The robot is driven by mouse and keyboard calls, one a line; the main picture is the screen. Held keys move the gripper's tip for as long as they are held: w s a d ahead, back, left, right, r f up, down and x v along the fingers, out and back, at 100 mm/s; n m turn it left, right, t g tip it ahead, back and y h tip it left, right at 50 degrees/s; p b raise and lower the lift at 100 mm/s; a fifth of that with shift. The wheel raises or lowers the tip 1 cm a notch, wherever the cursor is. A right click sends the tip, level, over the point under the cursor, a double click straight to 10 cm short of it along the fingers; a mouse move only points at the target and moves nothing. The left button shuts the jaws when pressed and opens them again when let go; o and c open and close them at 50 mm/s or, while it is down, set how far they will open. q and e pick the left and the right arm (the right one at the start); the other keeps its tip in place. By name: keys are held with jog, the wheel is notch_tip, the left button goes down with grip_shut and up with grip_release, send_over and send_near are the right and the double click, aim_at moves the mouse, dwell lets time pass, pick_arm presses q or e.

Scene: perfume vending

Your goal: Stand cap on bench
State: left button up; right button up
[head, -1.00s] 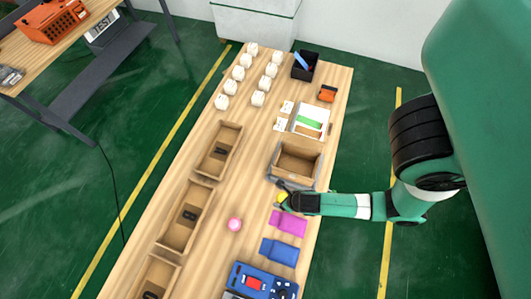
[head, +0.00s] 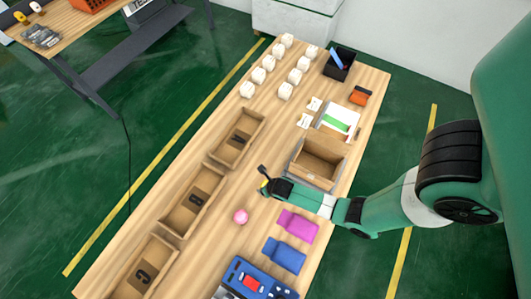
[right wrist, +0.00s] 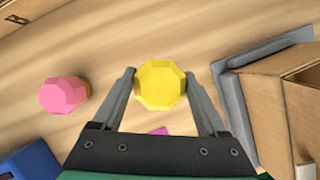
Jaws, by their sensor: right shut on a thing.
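A yellow faceted cap (right wrist: 160,85) sits between the fingertips of my right gripper (right wrist: 160,92), which is shut on it. In the head view the gripper (head: 265,179) is over the middle of the wooden bench (head: 240,250), and only a little of the yellow cap (head: 265,185) shows. I cannot tell whether the cap touches the bench. A pink faceted piece (right wrist: 65,95) stands on the bench apart from the gripper; it also shows in the head view (head: 241,216). My left gripper is not in view.
An open cardboard box (head: 318,160) is right of the gripper. Magenta (head: 297,226) and blue (head: 285,254) pouches lie nearby. Lettered wooden trays (head: 191,201) line the left edge. A blue device (head: 250,282) is at the front; several white blocks (head: 269,62) stand at the back.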

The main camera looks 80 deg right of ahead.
jog(key=shift+a+b+x, duration=0.15)
jog(key=shift+b+x, duration=0.4)
jog(key=shift+x, duration=0.4)
jog(key=shift+a+b+x, duration=0.2)
jog(key=shift+b+x, duration=0.3)
jog(key=shift+x, duration=0.45)
jog(key=shift+s+f, duration=0.2)
jog(key=shift+f, duration=0.1)
jog(key=o, duration=1.3)
jog(key=p+v, duration=0.9)
jog(key=v, duration=0.3)
jog(key=shift+r+p, duration=0.15)
jog(key=shift+p, duration=0.25)
jog(key=shift+w, duration=0.1)
